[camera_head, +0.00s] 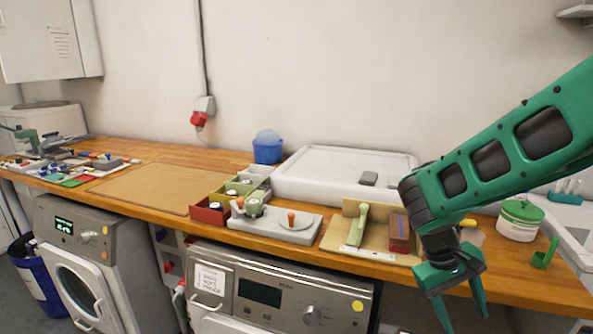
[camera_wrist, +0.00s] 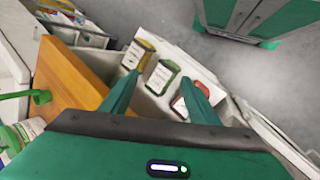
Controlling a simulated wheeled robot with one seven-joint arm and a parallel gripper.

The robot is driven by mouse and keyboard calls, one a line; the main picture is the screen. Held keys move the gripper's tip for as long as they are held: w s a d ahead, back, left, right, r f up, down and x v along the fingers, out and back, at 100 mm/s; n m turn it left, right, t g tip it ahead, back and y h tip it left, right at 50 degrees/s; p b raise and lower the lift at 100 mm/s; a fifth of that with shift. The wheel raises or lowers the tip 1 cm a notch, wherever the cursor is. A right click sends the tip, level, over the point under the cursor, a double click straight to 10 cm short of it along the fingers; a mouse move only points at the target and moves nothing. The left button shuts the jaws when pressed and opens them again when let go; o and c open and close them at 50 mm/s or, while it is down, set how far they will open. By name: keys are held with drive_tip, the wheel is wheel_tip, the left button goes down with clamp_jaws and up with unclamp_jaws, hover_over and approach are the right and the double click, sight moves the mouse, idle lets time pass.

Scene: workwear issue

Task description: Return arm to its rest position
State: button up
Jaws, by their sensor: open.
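My gripper (camera_head: 462,309) hangs at the end of my green arm at the right of the head view. It points down in front of the wooden counter's (camera_head: 478,278) front edge, with its fingers apart and nothing between them. In the wrist view my gripper (camera_wrist: 163,98) shows two separated green fingers. Beyond them are yellow, green and red labelled items (camera_wrist: 161,76) in a pale holder below the counter. My arm hides part of the counter's right side.
A board with a green-handled tool (camera_head: 356,228), a red-brown block (camera_head: 399,232), a white tub with green lid (camera_head: 520,219) and a green scoop (camera_head: 545,254) stand near my arm. A grey fixture (camera_head: 300,233) and coloured bins (camera_head: 208,212) are further left. Washing machines (camera_head: 275,296) stand below.

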drive_tip(key=s+d+r+m+y, duration=0.2)
drive_tip(key=s+d+r+m, duration=0.1)
drive_tip(key=s, duration=0.5)
drive_tip(key=s+d+r+m+t+y, duration=0.1)
drive_tip(key=s+d+r+m+y, duration=0.1)
drive_tip(key=s, duration=0.7)
drive_tip(key=shift+d+r+m+t+y, duration=0.4)
drive_tip(key=shift+m+y, duration=0.3)
drive_tip(key=shift+m, duration=0.5)
